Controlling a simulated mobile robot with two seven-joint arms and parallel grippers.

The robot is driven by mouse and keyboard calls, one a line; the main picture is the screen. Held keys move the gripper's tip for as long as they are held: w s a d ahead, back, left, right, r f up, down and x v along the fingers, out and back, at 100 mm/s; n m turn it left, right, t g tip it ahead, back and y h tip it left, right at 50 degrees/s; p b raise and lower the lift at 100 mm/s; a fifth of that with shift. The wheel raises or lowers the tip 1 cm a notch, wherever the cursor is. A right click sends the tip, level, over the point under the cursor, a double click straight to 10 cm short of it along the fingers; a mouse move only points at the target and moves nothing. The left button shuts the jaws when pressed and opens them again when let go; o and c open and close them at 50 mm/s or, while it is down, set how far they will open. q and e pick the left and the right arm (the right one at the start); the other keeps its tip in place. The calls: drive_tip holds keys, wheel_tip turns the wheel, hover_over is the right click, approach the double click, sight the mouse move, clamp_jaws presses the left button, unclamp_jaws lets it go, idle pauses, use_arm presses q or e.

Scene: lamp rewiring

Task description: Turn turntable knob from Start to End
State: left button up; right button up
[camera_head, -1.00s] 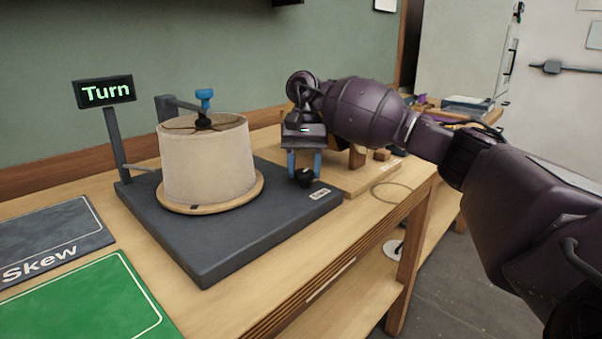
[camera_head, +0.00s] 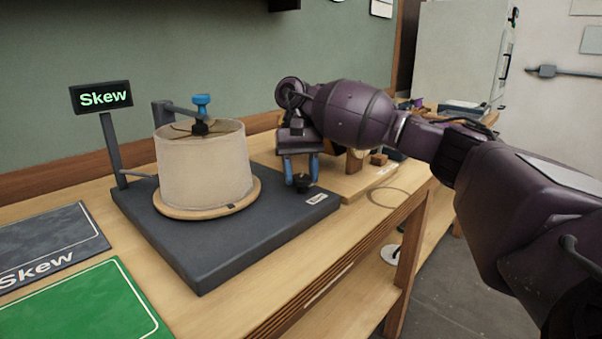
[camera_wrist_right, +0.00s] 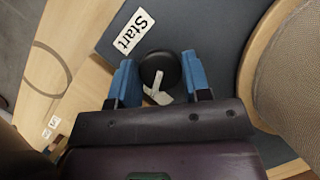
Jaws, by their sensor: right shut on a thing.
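The black turntable knob (camera_head: 302,182) stands at the right corner of the dark turntable base (camera_head: 215,245). It also shows in the right wrist view (camera_wrist_right: 158,66), with a white pointer mark on it. The white "Start" label (camera_wrist_right: 133,31) is beside the knob; I see no "End" label. The beige lampshade (camera_head: 203,170) sits on a round wooden disc (camera_head: 172,209) on the base. My left gripper is not in view.
The sign (camera_head: 102,97) behind the base reads "Skew". A blue-topped clamp (camera_head: 201,103) is over the lampshade. A grey "Skew" mat (camera_head: 60,235) and a green mat (camera_head: 75,308) lie at the left. A wooden board (camera_head: 350,188) with small items is behind the gripper.

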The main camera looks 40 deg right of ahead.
drive_tip(key=o, duration=0.9)
drive_tip(key=shift+r, duration=0.1)
drive_tip(key=shift+w+d+r, duration=0.1)
drive_tip(key=shift+w+r, duration=0.05)
drive_tip(key=shift+r, duration=0.45)
use_arm(q)
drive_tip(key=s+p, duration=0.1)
drive_tip(key=p, duration=0.1)
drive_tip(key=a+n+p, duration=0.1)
drive_tip(key=p, duration=0.1)
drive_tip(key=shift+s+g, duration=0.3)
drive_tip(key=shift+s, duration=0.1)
use_arm(e)
drive_tip(key=v, duration=0.9)
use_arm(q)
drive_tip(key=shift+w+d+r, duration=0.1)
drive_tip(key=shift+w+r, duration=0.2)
use_arm(e)
drive_tip(key=shift+w+r, duration=0.1)
